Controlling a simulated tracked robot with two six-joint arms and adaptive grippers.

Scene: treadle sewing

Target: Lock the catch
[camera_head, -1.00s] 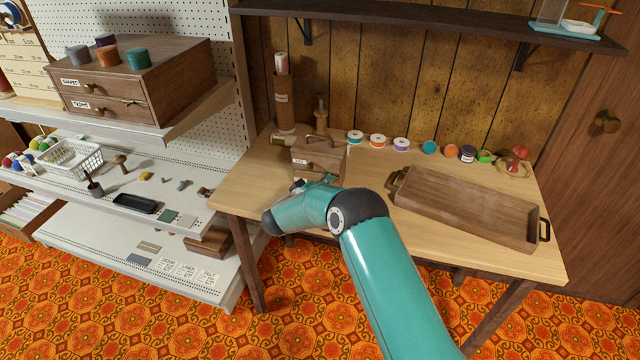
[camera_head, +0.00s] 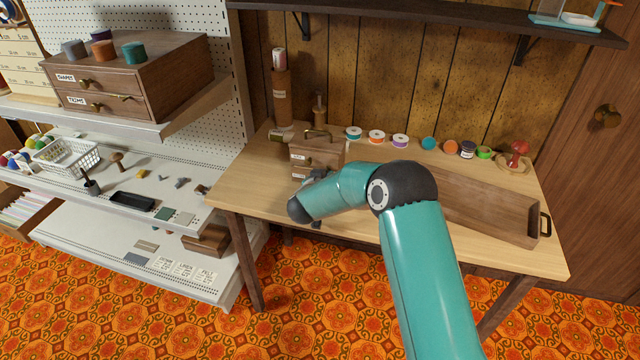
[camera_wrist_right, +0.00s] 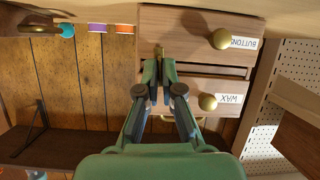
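The small wooden chest (camera_head: 318,150) with a handle on top stands at the back left of the table. In the right wrist view its front appears upside down, with a drawer labelled BUTTONS (camera_wrist_right: 190,47) and one labelled WAX (camera_wrist_right: 205,98), each with a brass knob. My left gripper is out of view.
A wooden tray (camera_head: 490,204) lies on the table at right, partly behind my arm. Several thread spools (camera_head: 400,140) line the table's back. A brown cylinder (camera_head: 282,98) stands left of the chest. White shelves (camera_head: 140,195) stand at left.

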